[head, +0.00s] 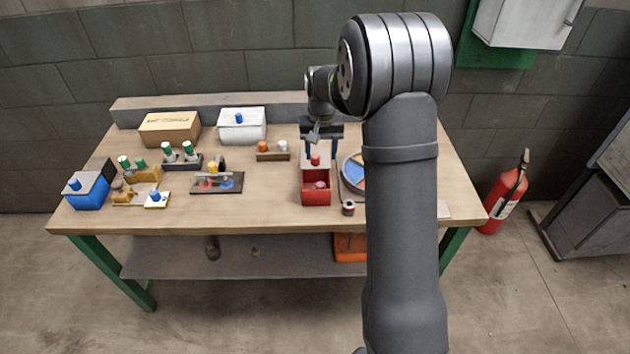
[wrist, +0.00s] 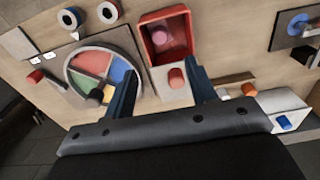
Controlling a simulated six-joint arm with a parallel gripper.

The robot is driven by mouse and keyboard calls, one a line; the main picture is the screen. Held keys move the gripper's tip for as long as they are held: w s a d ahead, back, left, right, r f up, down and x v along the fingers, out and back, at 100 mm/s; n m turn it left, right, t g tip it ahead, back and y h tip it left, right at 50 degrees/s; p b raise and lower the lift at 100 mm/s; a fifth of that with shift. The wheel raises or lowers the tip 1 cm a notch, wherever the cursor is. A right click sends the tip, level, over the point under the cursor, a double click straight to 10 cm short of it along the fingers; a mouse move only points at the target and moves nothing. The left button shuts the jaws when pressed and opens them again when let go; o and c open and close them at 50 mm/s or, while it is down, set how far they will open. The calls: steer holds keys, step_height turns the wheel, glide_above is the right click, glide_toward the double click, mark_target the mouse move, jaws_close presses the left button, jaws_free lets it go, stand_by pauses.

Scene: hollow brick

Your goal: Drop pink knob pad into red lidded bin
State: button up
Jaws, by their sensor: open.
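The red bin (head: 316,198) stands right of the table's middle, its front part uncovered; it also shows in the wrist view (wrist: 147,52). A pink knob pad (wrist: 160,36) lies inside it, and shows as a small pink shape in the head view (head: 321,185). The bin's pale lid (wrist: 158,84) with a red knob (wrist: 176,78) sits at the bin's back side, off the opening. My gripper (head: 321,150) is open above the lid. In the wrist view its two fingers (wrist: 162,75) stand either side of the lid's knob; I cannot tell if they touch it.
A round tray with coloured sectors (wrist: 112,68) lies right of the bin in the head view, partly behind my arm. A block with orange and white knobs (head: 273,156) is left. A blue bin (head: 88,190) stands far left.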

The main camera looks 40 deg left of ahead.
step_height(320, 180, up, 9)
steer(key=shift+r, duration=0.2)
step_height(320, 180, down, 18)
steer(key=shift+r, duration=1.1)
steer(key=shift+f, duration=0.1)
